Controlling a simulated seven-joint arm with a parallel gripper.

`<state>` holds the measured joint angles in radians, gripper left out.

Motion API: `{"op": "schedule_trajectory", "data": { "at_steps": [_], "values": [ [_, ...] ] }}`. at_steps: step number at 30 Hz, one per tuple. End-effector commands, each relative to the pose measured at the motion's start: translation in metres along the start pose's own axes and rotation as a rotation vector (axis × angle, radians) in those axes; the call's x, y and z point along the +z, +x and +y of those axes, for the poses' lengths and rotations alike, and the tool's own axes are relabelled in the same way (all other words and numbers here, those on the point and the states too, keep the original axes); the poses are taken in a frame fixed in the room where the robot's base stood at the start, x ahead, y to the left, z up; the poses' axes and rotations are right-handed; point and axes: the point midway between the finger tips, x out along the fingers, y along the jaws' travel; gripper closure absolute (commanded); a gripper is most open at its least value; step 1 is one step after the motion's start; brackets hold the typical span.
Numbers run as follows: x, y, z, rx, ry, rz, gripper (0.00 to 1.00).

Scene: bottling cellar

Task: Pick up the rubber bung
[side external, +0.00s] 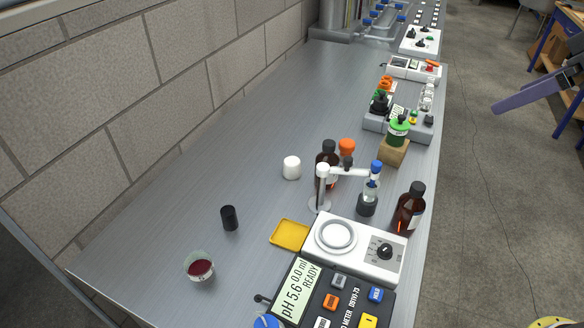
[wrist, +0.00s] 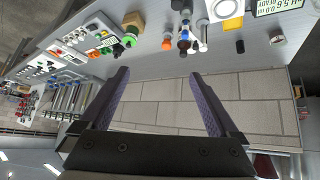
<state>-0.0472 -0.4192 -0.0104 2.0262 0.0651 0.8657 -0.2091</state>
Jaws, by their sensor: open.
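A small black cylinder (side external: 229,217), which looks like the rubber bung, stands upright on the grey metal bench near the wall. It also shows as a small dark spot in the wrist view (wrist: 240,47). A short white cylinder (side external: 291,167) stands farther back; I cannot be sure which of the two is the bung. My gripper (wrist: 158,74) is open and empty, with two purple-grey fingers pointing towards the block wall. In the side external view one purple finger (side external: 530,95) shows beyond the bench's right edge, well away from both cylinders.
A cup of red liquid (side external: 200,266) stands near the black cylinder. A yellow tray (side external: 290,235), white stirrer plate (side external: 355,248), pH meter (side external: 325,300) and brown bottle (side external: 409,208) crowd the right side. The bench around the black cylinder is clear.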

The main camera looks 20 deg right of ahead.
Motion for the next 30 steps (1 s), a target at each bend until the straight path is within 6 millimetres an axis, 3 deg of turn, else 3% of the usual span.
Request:
{"op": "schedule_trajectory", "data": {
  "at_steps": [1,6,11,15,18,22,27,30],
  "values": [
    [-0.024,0.011,-0.001,-0.014,-0.020,-0.001,0.04],
    [-0.093,0.053,-0.009,-0.056,-0.088,0.006,0.04],
    [-0.144,0.108,-0.025,-0.098,-0.143,-0.002,0.04],
    [-0.173,0.168,-0.045,-0.136,-0.188,-0.024,0.04],
    [-0.185,0.215,-0.063,-0.163,-0.215,-0.047,0.04],
    [-0.186,0.279,-0.089,-0.198,-0.244,-0.090,0.04],
    [-0.164,0.348,-0.120,-0.232,-0.269,-0.166,0.04],
    [-0.145,0.374,-0.132,-0.245,-0.280,-0.210,0.04]
  ]
}}
